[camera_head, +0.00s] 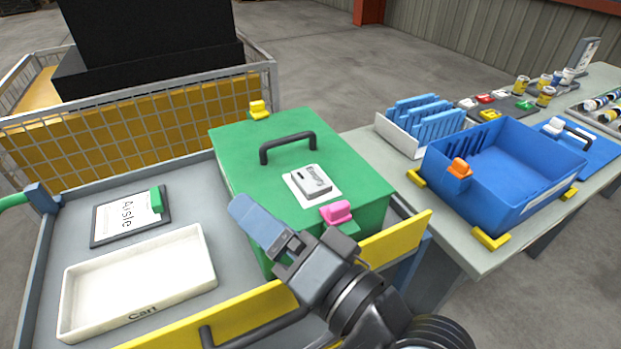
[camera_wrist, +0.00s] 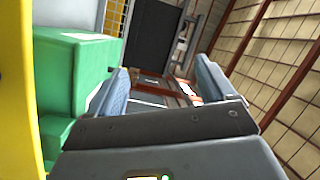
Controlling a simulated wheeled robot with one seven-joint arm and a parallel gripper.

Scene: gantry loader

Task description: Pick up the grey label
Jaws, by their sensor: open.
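A grey block-like piece, which looks like the grey label (camera_head: 313,180), lies on a white card on the lid of the green box (camera_head: 229,158). The lid's black handle is behind it and a pink clip (camera_head: 336,212) is in front of it. My gripper (camera_head: 250,218) is in front of the green box, nearer the camera and below the label in the picture. In the wrist view my gripper (camera_wrist: 163,86) is open, with nothing between its two fingers. The green box (camera_wrist: 76,72) is at the left there; the label does not show.
The cart holds a white tray (camera_head: 72,315) and an "Aisle" board (camera_head: 117,228), with a yellow front rail (camera_head: 406,238). At right, a table holds a blue bin (camera_head: 505,203), blue dividers (camera_head: 425,118) and small coloured parts. A wire cage (camera_head: 135,128) stands behind.

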